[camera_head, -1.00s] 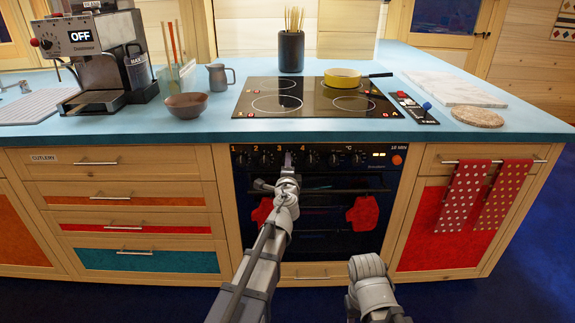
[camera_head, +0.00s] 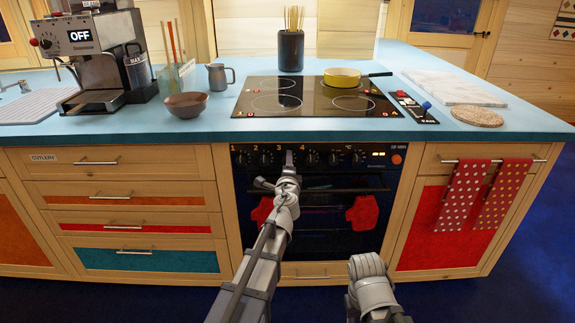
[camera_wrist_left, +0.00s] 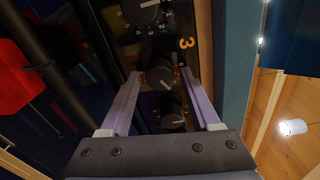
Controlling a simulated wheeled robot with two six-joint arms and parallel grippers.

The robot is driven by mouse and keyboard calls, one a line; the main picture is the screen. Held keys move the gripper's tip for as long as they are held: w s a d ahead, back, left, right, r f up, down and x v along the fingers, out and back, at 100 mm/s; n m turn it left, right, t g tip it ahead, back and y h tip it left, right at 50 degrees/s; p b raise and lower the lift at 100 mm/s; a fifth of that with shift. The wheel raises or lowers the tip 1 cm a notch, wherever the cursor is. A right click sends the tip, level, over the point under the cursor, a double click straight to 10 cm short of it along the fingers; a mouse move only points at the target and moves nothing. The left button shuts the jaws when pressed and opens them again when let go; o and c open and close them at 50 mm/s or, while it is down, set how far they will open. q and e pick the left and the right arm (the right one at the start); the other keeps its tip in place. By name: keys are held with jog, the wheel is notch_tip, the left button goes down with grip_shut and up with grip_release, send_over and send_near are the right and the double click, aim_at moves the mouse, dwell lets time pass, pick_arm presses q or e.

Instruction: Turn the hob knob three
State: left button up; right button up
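Hob knob three (camera_wrist_left: 160,78) is a dark round knob with a pale pointer line, on the black oven panel. The orange "3" (camera_wrist_left: 186,43) is printed beside it. My left gripper (camera_wrist_left: 161,74) is open, with one finger on each side of this knob; whether the fingers touch it I cannot tell. In the head view my left gripper (camera_head: 289,157) covers most of knob three, between knob two (camera_head: 265,159) and knob four (camera_head: 310,159). My right arm is low at the front, and its fingertips do not show.
Neighbouring knobs sit close on both sides. Below the panel are the oven handle and red oven mitts (camera_head: 362,213). The hob (camera_head: 317,98) above holds a yellow pan (camera_head: 342,77). Drawers (camera_head: 130,200) flank the oven on the left, and spotted towels (camera_head: 463,195) hang on the right.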

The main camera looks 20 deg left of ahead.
pick_arm(q)
jog(key=shift+o, duration=0.4)
jog(key=v, duration=0.7)
jog(key=shift+s, duration=0.35)
